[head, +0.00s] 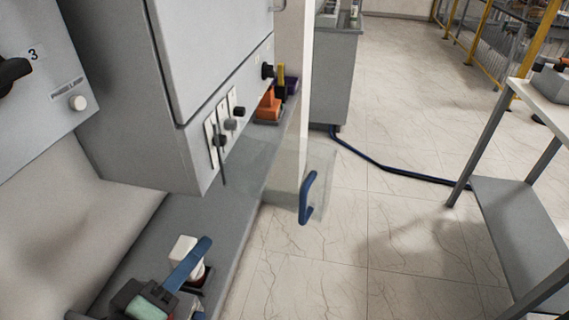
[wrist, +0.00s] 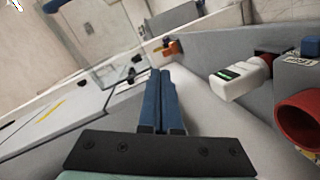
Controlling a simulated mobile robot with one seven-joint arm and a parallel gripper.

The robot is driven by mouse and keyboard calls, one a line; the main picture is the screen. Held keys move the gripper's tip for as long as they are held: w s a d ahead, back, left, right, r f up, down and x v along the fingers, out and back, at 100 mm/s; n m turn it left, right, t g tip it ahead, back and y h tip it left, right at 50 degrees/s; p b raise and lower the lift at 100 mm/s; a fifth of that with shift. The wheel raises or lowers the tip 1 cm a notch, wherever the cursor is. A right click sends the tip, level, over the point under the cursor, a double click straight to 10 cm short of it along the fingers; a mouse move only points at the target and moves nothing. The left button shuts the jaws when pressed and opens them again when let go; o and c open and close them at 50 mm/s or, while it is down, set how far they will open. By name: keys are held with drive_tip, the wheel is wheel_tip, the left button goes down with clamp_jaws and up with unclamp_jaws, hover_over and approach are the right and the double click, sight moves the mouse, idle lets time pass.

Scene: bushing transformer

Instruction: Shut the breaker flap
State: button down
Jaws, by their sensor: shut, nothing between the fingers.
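The breaker flap (head: 285,165) is a clear panel with a blue handle (head: 308,198). It stands open, swung out from the grey cabinet (head: 165,110) beside the breaker switches (head: 222,125). In the wrist view the clear flap (wrist: 118,70) shows at the upper left, with its blue handle (wrist: 55,5) near the top edge. My gripper (head: 206,243) is at the lower left of the head view, low over the grey ledge and apart from the flap. Its blue fingers (wrist: 160,75) are together and hold nothing.
A white bottle-like item (wrist: 240,78) and a red cup-like part (wrist: 300,118) are right of my fingers in the wrist view. An orange item (head: 268,104) sits on the ledge (head: 165,218) beyond the switches. A table (head: 510,200) stands right; the floor between is clear except for a blue cable (head: 390,168).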

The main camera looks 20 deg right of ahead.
sight(302, 212)
drive_tip(key=s+r+n+g+h+p, duration=0.25)
drive_tip(key=s+r+h+p, duration=0.35)
drive_tip(key=s+p, duration=0.4)
drive_tip(key=shift+m+g+y, duration=0.25)
drive_tip(key=shift+m+y, duration=0.05)
drive_tip(key=shift+m, duration=0.05)
drive_tip(key=p+x, duration=0.1)
drive_tip(key=x, duration=0.3)
drive_tip(key=p+x, duration=0.1)
drive_tip(key=x, duration=0.3)
drive_tip(key=p+x, duration=0.1)
drive_tip(key=x, duration=0.3)
drive_tip(key=shift+s+d+r, duration=0.2)
drive_tip(key=shift+s+r, duration=0.1)
drive_tip(key=shift+s, duration=0.15)
drive_tip(key=shift+w+d+f, duration=0.15)
drive_tip(key=shift+w+d, duration=0.15)
drive_tip(key=shift+d, duration=0.15)
drive_tip(key=shift+d, duration=0.1)
